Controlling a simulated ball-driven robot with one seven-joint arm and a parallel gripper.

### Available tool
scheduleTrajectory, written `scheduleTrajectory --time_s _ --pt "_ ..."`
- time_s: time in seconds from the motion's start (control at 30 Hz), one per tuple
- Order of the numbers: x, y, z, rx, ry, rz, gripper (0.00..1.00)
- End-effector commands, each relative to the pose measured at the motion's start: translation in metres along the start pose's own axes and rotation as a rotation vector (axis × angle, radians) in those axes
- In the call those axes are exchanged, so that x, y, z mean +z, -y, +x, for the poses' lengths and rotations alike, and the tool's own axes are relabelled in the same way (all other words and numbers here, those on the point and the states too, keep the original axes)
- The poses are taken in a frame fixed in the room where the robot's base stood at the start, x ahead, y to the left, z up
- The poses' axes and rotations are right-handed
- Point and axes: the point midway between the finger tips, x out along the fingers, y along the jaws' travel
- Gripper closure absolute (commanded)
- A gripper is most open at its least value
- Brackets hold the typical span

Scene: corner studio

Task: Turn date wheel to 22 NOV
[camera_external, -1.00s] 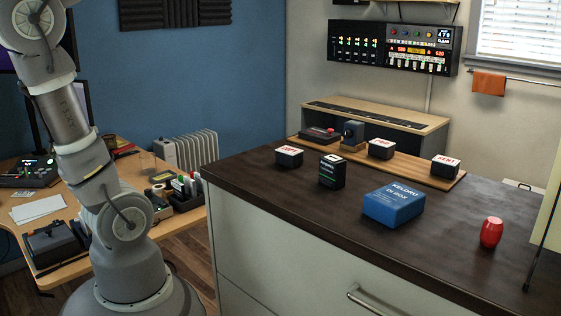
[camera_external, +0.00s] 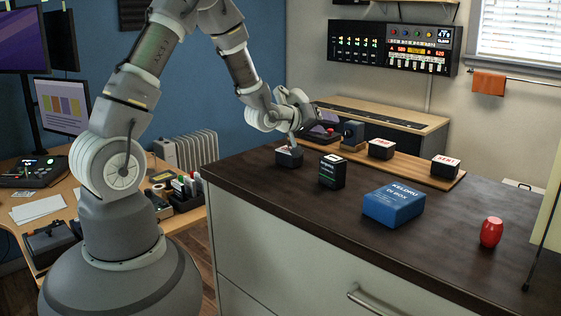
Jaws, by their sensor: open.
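My gripper (camera_external: 293,143) is over the far left corner of the dark counter (camera_external: 300,203), with its fingers pointing down at a small black box-shaped block (camera_external: 288,158). It is open. The fingers overlap the block's white top, and I cannot tell whether they touch it. A dark upright device (camera_external: 352,134) with a round front stands on the wooden board (camera_external: 411,167) behind. No date wheel or date can be made out at this size.
Two more black blocks with red-lettered tops, a middle one (camera_external: 381,149) and a right one (camera_external: 445,167), sit on the board. A black box (camera_external: 332,172), a blue box (camera_external: 393,205) and a red object (camera_external: 491,232) stand on the counter. The front right counter is mostly clear.

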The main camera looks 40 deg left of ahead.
Motion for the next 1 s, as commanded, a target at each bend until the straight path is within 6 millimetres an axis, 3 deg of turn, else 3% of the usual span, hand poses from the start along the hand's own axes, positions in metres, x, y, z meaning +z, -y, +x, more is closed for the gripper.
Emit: scheduleTrajectory --time_s 0.17,0.53,0.9,1.0 --pt "0.019 0.01 0.005 0.017 0.011 -0.058 0.47" --pt "0.019 0.008 0.065 0.017 0.008 -0.054 0.47" --pt "0.018 0.007 0.074 0.017 0.008 -0.053 0.47" --pt "0.018 0.007 0.073 0.017 0.008 -0.053 0.7"
